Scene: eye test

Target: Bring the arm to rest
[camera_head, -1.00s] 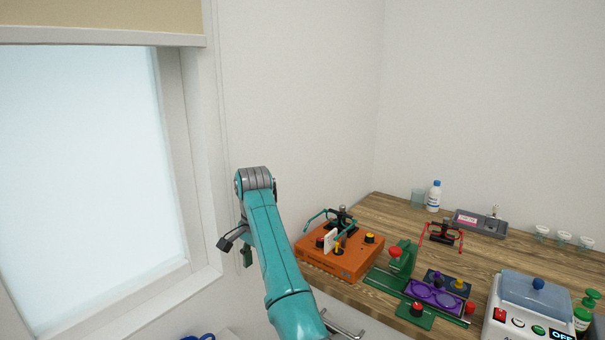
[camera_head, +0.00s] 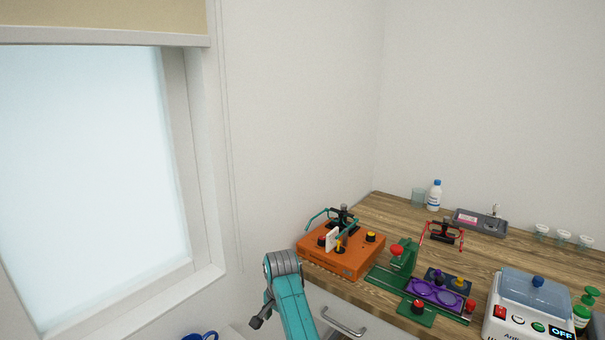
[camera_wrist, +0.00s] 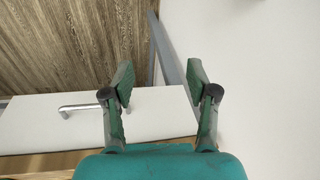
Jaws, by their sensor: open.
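My teal arm rises from the bottom of the head view, folded low to the left of the wooden counter (camera_head: 380,215). My gripper shows in the wrist view (camera_wrist: 160,88) with its two green fingers apart and nothing between them. In the head view only a small dark part of the gripper end shows beside the arm's top joint; the fingertips cannot be made out there. In the wrist view a white drawer front with a metal handle (camera_wrist: 78,107) lies beyond the fingers.
An orange box (camera_head: 345,260) with glasses on it stands at the counter's near left corner. A green stand (camera_head: 405,258), a purple tray (camera_head: 434,292), red glasses (camera_head: 441,233), a white machine (camera_head: 515,318) and a bottle (camera_head: 434,196) stand further right. A drawer handle (camera_head: 343,322) sticks out below the counter.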

